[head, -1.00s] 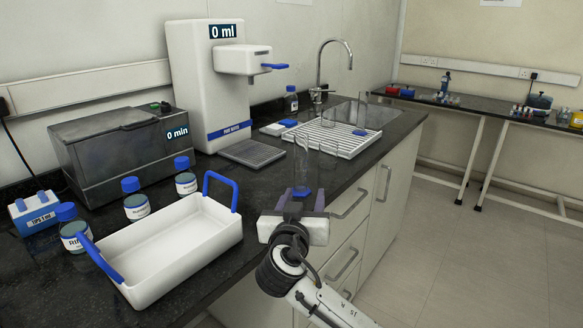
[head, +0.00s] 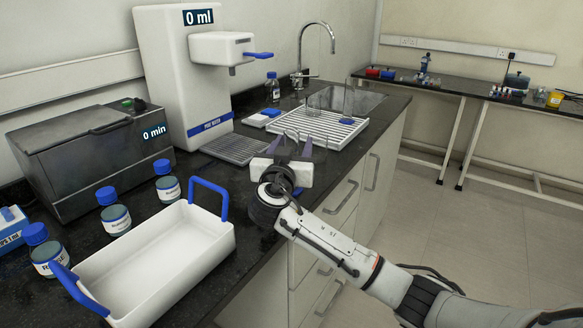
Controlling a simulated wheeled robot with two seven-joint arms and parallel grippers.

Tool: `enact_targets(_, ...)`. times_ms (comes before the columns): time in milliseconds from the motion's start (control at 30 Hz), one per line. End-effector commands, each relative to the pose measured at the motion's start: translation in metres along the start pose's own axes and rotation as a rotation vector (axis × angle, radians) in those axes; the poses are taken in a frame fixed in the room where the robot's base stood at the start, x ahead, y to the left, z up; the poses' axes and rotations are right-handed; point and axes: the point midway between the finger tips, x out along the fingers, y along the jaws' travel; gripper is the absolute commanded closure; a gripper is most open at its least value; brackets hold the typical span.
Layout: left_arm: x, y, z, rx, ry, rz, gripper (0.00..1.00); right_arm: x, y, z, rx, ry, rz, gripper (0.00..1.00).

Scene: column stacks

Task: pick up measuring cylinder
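A clear measuring cylinder (head: 348,100) stands upright on the white draining rack (head: 345,131) by the sink. My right gripper (head: 294,146) is over the counter at the front left of the rack, with its fingers pointing away from me and a visible gap between them. A faint clear glass shape (head: 291,134) shows at the fingers, probably the upper part of the blue-based cylinder seen earlier. Its base is hidden behind my gripper, and I cannot tell whether the fingers touch it. A clear beaker (head: 314,104) is also on the rack. My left gripper is not in view.
A white water dispenser (head: 165,75) and a grey water bath (head: 85,155) stand along the wall. A white tray with blue handles (head: 160,262) and several blue-capped bottles (head: 167,184) are at the left. The floor at the right is clear.

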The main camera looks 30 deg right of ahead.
Motion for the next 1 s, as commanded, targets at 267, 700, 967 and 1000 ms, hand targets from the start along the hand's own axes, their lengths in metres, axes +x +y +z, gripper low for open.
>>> enact_targets(267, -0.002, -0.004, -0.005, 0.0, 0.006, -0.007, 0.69, 0.022, 0.0, 0.0, 0.0, -0.001, -0.002, 0.51)
enact_targets(700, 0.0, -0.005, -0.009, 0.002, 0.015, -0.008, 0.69, 0.021, -0.001, 0.001, 0.0, -0.001, -0.002, 0.99)
enact_targets(967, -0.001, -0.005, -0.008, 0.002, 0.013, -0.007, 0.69, 0.021, -0.001, 0.0, 0.0, 0.0, -0.002, 1.0)
enact_targets(1000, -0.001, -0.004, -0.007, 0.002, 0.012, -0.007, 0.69, 0.021, -0.001, -0.001, 0.001, 0.0, -0.002, 1.0)
